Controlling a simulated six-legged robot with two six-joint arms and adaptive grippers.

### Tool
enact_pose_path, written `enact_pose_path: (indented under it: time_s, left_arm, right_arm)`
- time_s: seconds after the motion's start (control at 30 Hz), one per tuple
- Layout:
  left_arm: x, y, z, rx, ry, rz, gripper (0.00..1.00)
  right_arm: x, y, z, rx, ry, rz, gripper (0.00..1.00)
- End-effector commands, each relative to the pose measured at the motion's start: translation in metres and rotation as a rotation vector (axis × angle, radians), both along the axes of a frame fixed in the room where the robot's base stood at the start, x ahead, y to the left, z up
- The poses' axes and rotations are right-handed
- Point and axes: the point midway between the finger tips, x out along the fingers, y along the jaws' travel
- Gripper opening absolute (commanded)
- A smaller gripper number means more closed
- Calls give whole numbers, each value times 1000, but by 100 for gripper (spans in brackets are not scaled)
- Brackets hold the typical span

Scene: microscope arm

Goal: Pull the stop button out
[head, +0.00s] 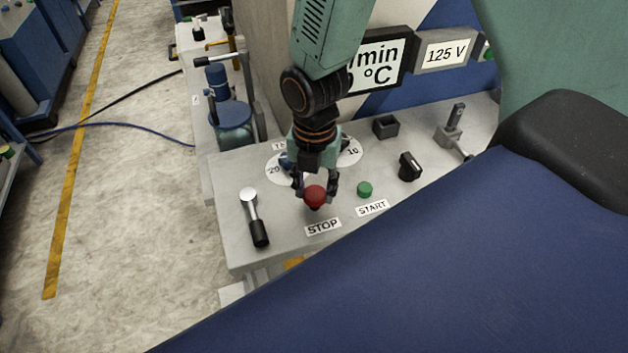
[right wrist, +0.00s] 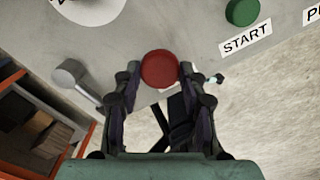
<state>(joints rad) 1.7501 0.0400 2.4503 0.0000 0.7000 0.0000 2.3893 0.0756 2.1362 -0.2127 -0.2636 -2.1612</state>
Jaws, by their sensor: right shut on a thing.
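The red stop button (head: 315,195) stands on the grey panel behind the STOP label (head: 323,227). My right gripper (head: 315,190) comes down over it from above, with one finger on each side of the red cap. In the right wrist view the red cap (right wrist: 160,69) sits between the two fingertips (right wrist: 159,72), and the gripper is shut on it. The button's stem is mostly hidden in both views. My left gripper does not show in either view.
A green START button (head: 364,189) stands just right of the stop button. A lever with a black grip (head: 254,220) lies to the left. A black rotary knob (head: 409,166) and a small dark box (head: 385,127) are farther right. White dials (head: 349,151) lie behind the gripper.

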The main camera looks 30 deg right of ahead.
Motion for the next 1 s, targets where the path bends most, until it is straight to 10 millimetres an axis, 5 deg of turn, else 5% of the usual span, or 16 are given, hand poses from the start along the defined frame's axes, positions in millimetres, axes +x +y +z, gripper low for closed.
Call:
enact_pose_path:
  time_s: [0.23, 0.27, 0.5, 0.83, 1.0]
  left_arm:
    - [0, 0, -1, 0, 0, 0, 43]
    - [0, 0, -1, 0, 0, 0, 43]
    - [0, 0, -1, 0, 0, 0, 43]
    - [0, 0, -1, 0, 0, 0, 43]
    - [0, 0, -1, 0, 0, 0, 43]
  right_arm:
    - [5, 0, 3, -1, -13, 1, 0]
    - [5, 0, 3, -1, -13, 1, 44]
    - [3, 0, 2, 0, -10, 1, 64]
    - [3, 0, 3, -1, -8, 1, 65]
    - [4, 0, 19, 0, -11, 1, 65]
